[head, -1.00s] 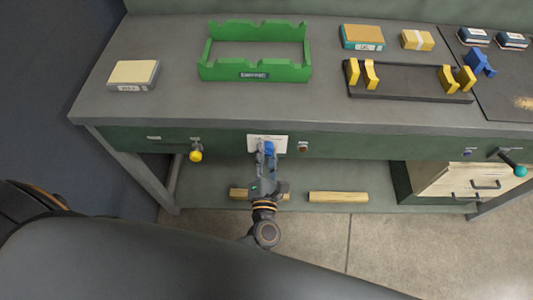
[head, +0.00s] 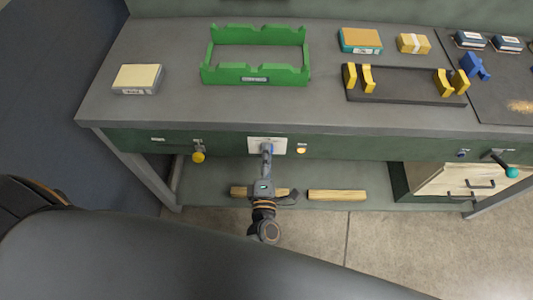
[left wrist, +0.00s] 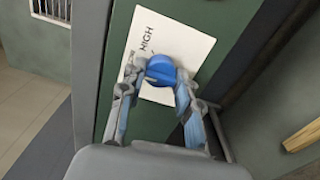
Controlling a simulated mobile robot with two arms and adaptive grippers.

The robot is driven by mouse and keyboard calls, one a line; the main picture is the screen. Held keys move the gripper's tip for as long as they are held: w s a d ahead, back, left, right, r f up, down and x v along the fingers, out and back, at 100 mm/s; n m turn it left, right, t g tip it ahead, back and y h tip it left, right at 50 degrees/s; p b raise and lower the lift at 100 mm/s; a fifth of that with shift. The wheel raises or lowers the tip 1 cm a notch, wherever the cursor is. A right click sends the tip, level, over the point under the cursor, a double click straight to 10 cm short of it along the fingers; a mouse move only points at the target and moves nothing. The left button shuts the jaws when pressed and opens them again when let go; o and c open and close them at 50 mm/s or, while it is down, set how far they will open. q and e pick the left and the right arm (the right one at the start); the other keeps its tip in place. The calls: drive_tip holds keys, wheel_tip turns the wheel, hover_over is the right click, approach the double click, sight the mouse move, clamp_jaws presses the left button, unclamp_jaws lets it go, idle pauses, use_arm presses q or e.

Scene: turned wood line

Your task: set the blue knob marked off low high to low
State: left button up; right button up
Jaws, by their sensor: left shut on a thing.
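The blue knob (head: 267,147) sits on a white plate (head: 281,145) on the bench's green front panel. In the left wrist view the knob (left wrist: 160,68) shows between the fingers, and the plate (left wrist: 178,36) reads HIGH; the other markings are mostly hidden. My left gripper (head: 266,153) is shut on the knob, with a finger on each side of it in the left wrist view (left wrist: 157,82). Where the knob points I cannot tell for sure. My right gripper is not in view.
A small lamp (head: 301,149) right of the plate glows orange-yellow. A yellow knob (head: 198,157) hangs to the left and a teal-ended handle (head: 511,172) stands out at the right. A green rack (head: 255,73) is on the bench top.

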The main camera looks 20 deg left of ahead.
use_arm(q)
drive_tip(key=shift+m, duration=0.4)
drive_tip(key=o, duration=1.2)
drive_tip(key=shift+c, duration=0.2)
drive_tip(key=v, duration=1.2)
